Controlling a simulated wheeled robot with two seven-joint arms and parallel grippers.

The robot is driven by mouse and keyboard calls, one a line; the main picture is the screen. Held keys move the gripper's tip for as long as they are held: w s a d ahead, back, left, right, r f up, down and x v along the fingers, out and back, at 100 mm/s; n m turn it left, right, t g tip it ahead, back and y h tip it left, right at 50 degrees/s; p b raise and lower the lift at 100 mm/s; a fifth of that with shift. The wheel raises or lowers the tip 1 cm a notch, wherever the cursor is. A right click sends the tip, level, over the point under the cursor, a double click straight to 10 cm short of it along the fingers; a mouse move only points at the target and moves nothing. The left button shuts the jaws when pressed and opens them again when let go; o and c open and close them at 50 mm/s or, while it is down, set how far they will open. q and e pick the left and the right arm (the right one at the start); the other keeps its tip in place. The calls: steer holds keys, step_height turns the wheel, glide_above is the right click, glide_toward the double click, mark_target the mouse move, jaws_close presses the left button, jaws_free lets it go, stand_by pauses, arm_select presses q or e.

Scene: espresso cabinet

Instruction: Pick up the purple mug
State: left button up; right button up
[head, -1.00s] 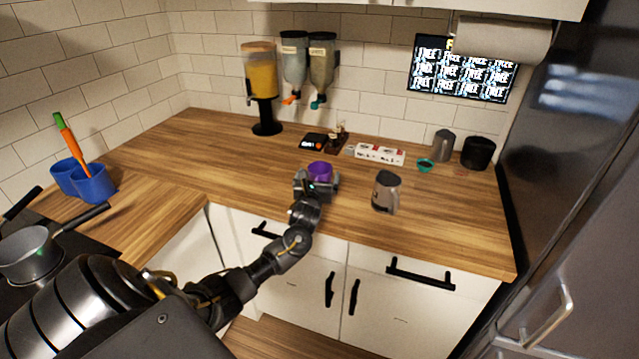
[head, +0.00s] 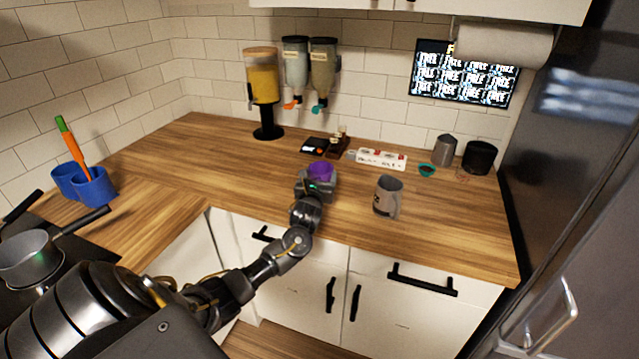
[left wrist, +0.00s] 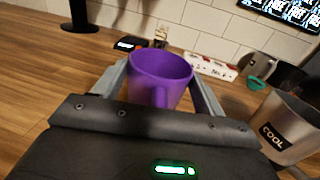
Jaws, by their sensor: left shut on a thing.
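The purple mug (head: 320,169) is at the middle of the wooden counter in the head view, mostly hidden behind my gripper. My left gripper (head: 318,178) is shut on the mug. In the left wrist view the purple mug (left wrist: 158,80) is upright between the two grey fingers of my left gripper (left wrist: 160,92), with its handle toward the camera. The mug looks empty inside. Whether its base touches the counter is hidden. My right gripper is not in view.
A grey mug (head: 387,196) stands to the right, close to my gripper. Behind are a white box (head: 382,159), a small teal cup (head: 427,169), a metal pitcher (head: 444,150), a black container (head: 480,157) and a juice dispenser (head: 262,85).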

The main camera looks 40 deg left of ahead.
arm_select(q)
steer(key=s+d+r+p, duration=0.9)
steer(key=s+r+p, duration=0.1)
steer(key=r+p, duration=0.1)
steer(key=shift+d+r, duration=0.2)
steer(key=shift+d, duration=0.15)
